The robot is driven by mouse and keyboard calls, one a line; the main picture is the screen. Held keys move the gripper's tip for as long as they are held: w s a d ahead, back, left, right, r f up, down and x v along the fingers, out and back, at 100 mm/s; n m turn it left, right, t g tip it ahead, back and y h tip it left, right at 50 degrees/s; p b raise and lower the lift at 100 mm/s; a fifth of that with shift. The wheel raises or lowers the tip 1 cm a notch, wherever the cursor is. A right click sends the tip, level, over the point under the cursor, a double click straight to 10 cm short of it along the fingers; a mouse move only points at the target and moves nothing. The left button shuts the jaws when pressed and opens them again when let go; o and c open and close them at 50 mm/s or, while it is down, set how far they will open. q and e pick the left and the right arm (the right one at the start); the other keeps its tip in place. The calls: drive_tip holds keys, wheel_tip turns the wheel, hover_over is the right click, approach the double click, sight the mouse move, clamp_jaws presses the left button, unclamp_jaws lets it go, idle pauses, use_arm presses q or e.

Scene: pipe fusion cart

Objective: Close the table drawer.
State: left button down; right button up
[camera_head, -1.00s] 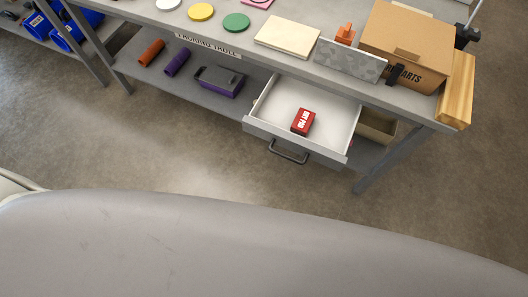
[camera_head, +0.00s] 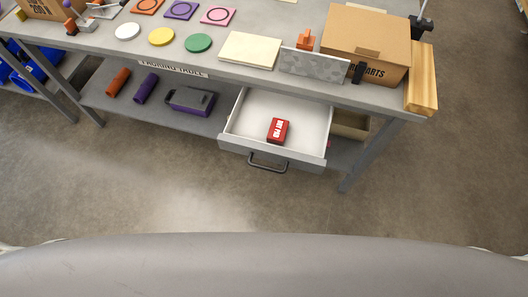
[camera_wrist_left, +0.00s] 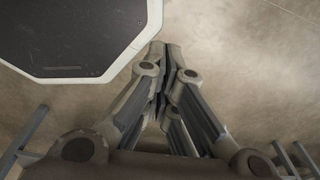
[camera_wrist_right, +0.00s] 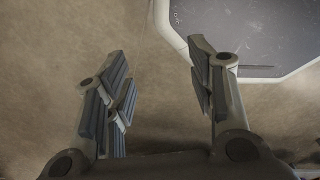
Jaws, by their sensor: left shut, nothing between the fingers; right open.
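The table drawer (camera_head: 273,154) is pulled out from under the worktable (camera_head: 215,73), with its white inside showing. A dark bar handle (camera_head: 267,164) is on its grey front. A small red box (camera_head: 278,130) lies in the drawer. Neither gripper shows in the head view. In the left wrist view my left gripper (camera_wrist_left: 168,50) is shut and empty above the floor. In the right wrist view my right gripper (camera_wrist_right: 158,65) is open and empty above the floor. Both are away from the drawer.
On the table are a cardboard box (camera_head: 366,42), a grey block (camera_head: 314,64), a beige board (camera_head: 250,50) and several coloured discs. The lower shelf holds a purple-and-grey case (camera_head: 191,101) and rolls (camera_head: 146,88). Bare floor (camera_head: 150,190) lies in front of the drawer.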

use_arm(q)
drive_tip(key=w+f+n+t+b, duration=0.2)
drive_tip(key=w+n+t+b, duration=0.2)
drive_tip(key=w+n+b, duration=0.5)
drive_tip(key=n+t+h+b, duration=0.5)
drive_tip(key=n+t+b, duration=1.05)
drive_tip(key=n, duration=1.15)
approach(229, 149)
drive_tip(key=w+r+g, duration=0.1)
drive_tip(key=w, duration=0.1)
drive_tip(key=w+d+g+b, duration=0.1)
drive_tip(key=w, duration=0.1)
drive_tip(key=w+r+g, duration=0.1)
drive_tip(key=w, duration=0.1)
drive_tip(key=shift+w+d+r+m+b, duration=0.15)
drive_tip(key=shift+d+r+m+b, duration=0.15)
drive_tip(key=shift+d+b, duration=0.1)
drive_tip(key=shift+w, duration=0.2)
use_arm(e)
drive_tip(key=w+a+f+t, duration=0.1)
drive_tip(key=w+a+f, duration=0.1)
drive_tip(key=w+f, duration=1.3)
drive_tip(key=shift+a+f, duration=0.15)
drive_tip(key=shift+f, duration=0.25)
